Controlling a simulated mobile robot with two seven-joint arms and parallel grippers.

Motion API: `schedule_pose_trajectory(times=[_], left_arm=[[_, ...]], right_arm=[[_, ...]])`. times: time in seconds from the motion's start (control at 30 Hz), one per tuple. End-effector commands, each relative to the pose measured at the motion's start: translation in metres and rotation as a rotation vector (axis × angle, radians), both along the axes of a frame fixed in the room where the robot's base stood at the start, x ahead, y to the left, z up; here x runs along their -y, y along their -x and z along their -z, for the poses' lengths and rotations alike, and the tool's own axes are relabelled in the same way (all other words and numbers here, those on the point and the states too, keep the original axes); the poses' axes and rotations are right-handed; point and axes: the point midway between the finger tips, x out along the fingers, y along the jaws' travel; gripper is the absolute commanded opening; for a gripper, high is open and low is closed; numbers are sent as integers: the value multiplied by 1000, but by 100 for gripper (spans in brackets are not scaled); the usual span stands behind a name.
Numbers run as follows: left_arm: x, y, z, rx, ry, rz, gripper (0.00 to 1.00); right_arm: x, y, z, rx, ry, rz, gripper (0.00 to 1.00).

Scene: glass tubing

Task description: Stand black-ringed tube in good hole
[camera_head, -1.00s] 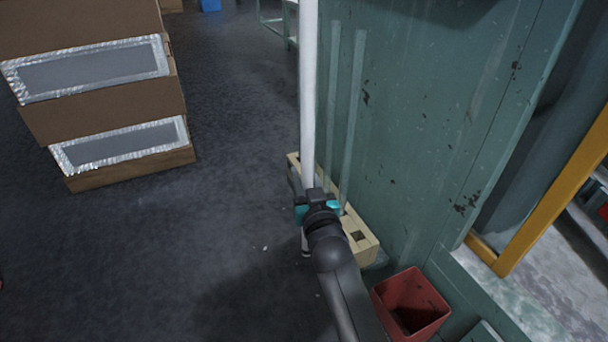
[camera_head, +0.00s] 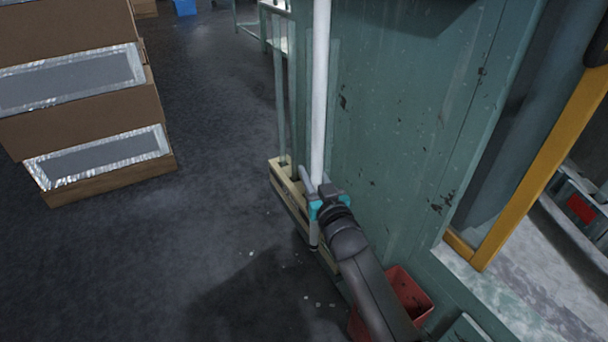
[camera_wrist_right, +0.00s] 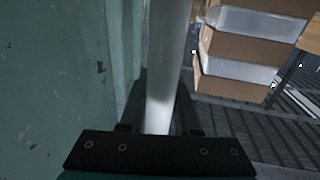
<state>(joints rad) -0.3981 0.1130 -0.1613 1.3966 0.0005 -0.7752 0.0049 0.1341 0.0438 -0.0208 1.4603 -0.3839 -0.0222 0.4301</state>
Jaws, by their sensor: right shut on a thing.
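A long white tube (camera_head: 320,90) stands upright in my right gripper (camera_head: 322,198), which is shut on it. Its lower end, with a dark ring (camera_head: 314,247), shows below the gripper. That end overlaps the rack's front side in the head view; I cannot tell its exact height or distance from the rack. The beige rack (camera_head: 287,195) sits low along the green wall, with thin tubes (camera_head: 281,100) upright in it. Its holes are mostly hidden by my gripper and arm. The right wrist view shows the tube (camera_wrist_right: 165,60) between the fingers. My left gripper is not in view.
The green wall (camera_head: 400,130) is close on the right. A red bin (camera_head: 410,297) stands beside my right forearm. Stacked brown boxes (camera_head: 75,130) are at the left. Small pale fragments (camera_head: 306,297) lie on the floor. Dark floor (camera_head: 130,260) is clear at the left.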

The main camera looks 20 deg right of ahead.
Motion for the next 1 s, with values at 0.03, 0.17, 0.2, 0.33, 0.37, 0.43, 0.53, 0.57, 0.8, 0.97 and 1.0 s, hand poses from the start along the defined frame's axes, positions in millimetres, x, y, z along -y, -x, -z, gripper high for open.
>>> schedule_pose_trajectory(times=[0.03,0.17,0.2,0.33,0.37,0.43,0.53,0.57,0.8,0.97,1.0], left_arm=[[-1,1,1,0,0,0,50],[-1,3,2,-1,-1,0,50],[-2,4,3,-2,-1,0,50],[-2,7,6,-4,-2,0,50],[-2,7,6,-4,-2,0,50],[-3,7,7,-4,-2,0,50],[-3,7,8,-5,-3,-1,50],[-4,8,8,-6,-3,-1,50],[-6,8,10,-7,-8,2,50],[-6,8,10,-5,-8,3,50],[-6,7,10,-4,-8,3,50]], right_arm=[[4,-1,-1,1,2,0,0],[13,-3,-1,0,1,1,0],[16,-3,-1,0,1,1,0],[25,-5,0,0,1,0,0],[27,-6,-1,0,1,0,0],[32,-7,-1,1,2,0,0],[39,-8,-1,1,2,1,0],[41,-8,-1,0,2,1,0],[57,-12,0,0,1,0,0],[68,-14,-1,1,2,1,0],[71,-15,-1,1,2,1,0]])
